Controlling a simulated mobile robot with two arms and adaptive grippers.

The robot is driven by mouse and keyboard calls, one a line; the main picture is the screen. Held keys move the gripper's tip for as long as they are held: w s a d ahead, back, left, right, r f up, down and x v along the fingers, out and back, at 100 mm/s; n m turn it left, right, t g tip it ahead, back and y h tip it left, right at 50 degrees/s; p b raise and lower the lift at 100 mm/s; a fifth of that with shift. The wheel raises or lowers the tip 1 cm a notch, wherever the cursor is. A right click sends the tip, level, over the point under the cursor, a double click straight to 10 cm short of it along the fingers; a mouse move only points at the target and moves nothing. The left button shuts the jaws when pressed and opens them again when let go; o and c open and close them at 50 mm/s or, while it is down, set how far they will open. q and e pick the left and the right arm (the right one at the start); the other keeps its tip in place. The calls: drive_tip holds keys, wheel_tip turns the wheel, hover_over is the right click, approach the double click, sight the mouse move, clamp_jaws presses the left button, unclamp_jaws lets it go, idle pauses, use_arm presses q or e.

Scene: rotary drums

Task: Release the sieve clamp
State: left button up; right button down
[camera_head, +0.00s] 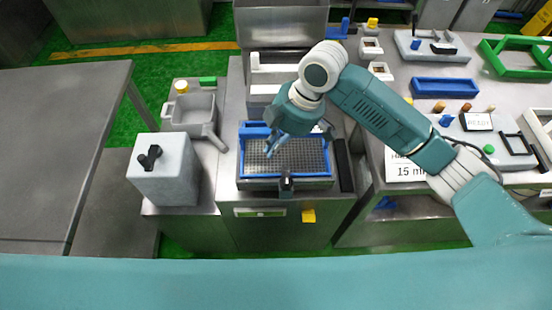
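The sieve (310,157) is a dark mesh in a blue frame, lying flat on the steel machine in the middle of the head view. A black clamp-like part (287,184) stands at the middle of its front edge; I cannot tell whether it is fastened. A blue block (255,130) sits at the sieve's back left corner. My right gripper (270,149) points down over the back left part of the mesh, behind and left of the black part and apart from it. Its fingers are small and partly overlapped, so their opening is unclear. My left gripper is out of view.
A grey box with a black knob (163,180) and a grey tray (190,112) stand left of the machine. The right bench holds a blue tray (445,87), a green frame (515,58) and a control panel (478,122). A yellow tag (308,216) is on the machine's front.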

sight(286, 176)
drive_tip(key=p+x, duration=0.1)
drive_tip(key=x, duration=0.3)
drive_tip(key=p+x, duration=0.1)
drive_tip(key=x, duration=0.4)
drive_tip(key=shift+s+a+f, duration=0.2)
drive_tip(key=shift+f, duration=0.05)
drive_tip(key=d+p, duration=0.2)
drive_tip(key=d, duration=0.1)
drive_tip(key=shift+d+f, duration=0.1)
drive_tip(key=shift+d, duration=0.45)
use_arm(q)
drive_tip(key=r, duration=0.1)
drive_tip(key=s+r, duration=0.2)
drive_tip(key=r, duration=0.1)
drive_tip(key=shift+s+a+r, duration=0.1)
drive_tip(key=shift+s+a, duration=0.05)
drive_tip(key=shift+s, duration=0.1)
use_arm(e)
drive_tip(key=shift+f, duration=0.1)
drive_tip(key=shift+a, duration=0.1)
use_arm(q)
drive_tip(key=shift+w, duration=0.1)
use_arm(e)
drive_tip(key=shift+w, duration=0.15)
